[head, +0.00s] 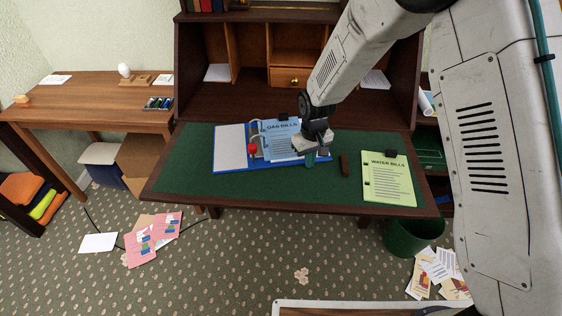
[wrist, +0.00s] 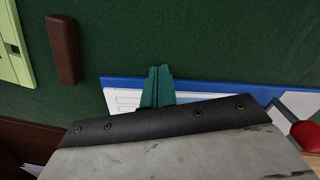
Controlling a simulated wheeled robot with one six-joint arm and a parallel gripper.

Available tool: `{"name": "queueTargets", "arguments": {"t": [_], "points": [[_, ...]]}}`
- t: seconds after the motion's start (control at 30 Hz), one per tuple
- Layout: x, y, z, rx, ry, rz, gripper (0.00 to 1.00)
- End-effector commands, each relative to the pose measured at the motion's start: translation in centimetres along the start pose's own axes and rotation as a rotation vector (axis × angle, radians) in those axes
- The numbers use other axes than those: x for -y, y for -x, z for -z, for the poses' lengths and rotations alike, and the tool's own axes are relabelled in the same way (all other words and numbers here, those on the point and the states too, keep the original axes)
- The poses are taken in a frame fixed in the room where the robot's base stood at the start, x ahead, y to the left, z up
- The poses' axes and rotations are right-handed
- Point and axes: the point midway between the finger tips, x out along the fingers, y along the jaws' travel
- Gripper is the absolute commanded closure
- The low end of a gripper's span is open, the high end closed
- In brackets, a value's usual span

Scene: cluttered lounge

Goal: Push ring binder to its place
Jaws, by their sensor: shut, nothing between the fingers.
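The ring binder (head: 234,163) lies open on the green desk top, with a blue cover and a blue "GAS BILLS" sheet (head: 281,135) on its right half. A red part (head: 253,149) sits near its rings. My gripper (head: 310,160) is over the binder's right end, teal fingers shut and empty. In the wrist view the fingertips (wrist: 158,72) reach just past the binder's blue edge (wrist: 200,88). I cannot tell whether they touch it. My gripper hides part of the binder's right side.
A brown block (head: 344,166) lies right of the binder; a green "WATER BILLS" clipboard (head: 388,183) lies farther right. Shelves and a small drawer (head: 290,77) stand behind. The desk's green surface (head: 180,170) is bare at left. A green bin (head: 413,235) stands below right.

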Motion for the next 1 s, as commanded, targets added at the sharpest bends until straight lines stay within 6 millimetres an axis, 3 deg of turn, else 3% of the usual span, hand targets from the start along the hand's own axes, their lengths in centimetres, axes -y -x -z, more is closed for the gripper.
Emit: {"name": "queueTargets", "arguments": {"t": [1.0], "points": [[-1.0,0.0,1.8,-0.003,0.001,0.000,1.00]]}}
